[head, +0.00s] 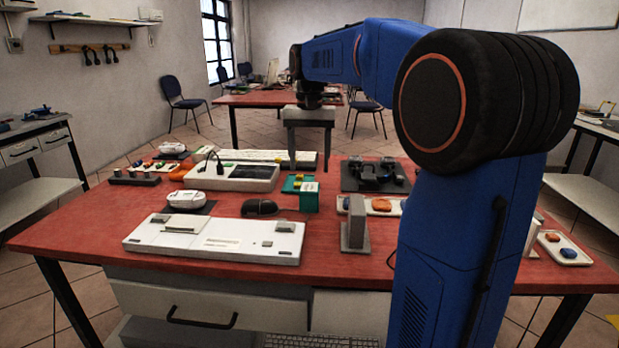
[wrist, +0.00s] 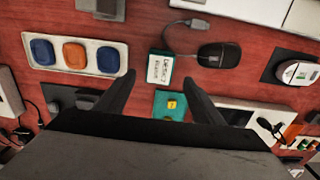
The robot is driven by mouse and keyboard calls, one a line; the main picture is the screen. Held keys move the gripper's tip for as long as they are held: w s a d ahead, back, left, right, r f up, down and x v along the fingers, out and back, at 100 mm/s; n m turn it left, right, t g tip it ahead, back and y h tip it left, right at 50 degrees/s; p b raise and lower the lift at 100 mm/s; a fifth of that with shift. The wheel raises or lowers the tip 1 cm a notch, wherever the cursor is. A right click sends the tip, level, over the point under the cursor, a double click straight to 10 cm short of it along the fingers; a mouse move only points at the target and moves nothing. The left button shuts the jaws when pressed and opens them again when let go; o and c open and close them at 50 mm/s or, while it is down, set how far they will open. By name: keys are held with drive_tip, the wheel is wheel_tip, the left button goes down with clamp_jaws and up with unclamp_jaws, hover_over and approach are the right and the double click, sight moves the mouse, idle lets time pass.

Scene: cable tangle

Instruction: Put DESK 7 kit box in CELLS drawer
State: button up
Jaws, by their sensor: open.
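A small green box with a white, printed top (wrist: 160,68) stands on the red table, likely the DESK 7 kit box; its print is too small to read. It also shows in the head view (head: 309,199), upright near the middle of the table. My gripper (wrist: 159,78) is open and empty, its fingers apart on either side of the box in the wrist view. In the head view my gripper (head: 308,160) hangs above and behind the box, not touching it. A closed drawer with a dark handle (head: 204,312) is under the table's front left; no CELLS label is readable.
A teal tray with a yellow piece (wrist: 172,105) lies beside the box. A black mouse (head: 259,208), a white console (head: 214,238) and a grey upright block (head: 355,226) stand around it. A tray of coloured pieces (wrist: 75,54) is at left in the wrist view.

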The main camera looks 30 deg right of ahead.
drive_tip(key=shift+r, duration=0.95)
drive_tip(key=shift+o, duration=1.4)
drive_tip(key=shift+r, duration=0.35)
drive_tip(key=m, duration=1.8)
approach(306, 187)
wheel_tip(306, 187, down, 11)
drive_tip(key=shift+w+d+r, duration=0.1)
drive_tip(key=c, duration=1.3)
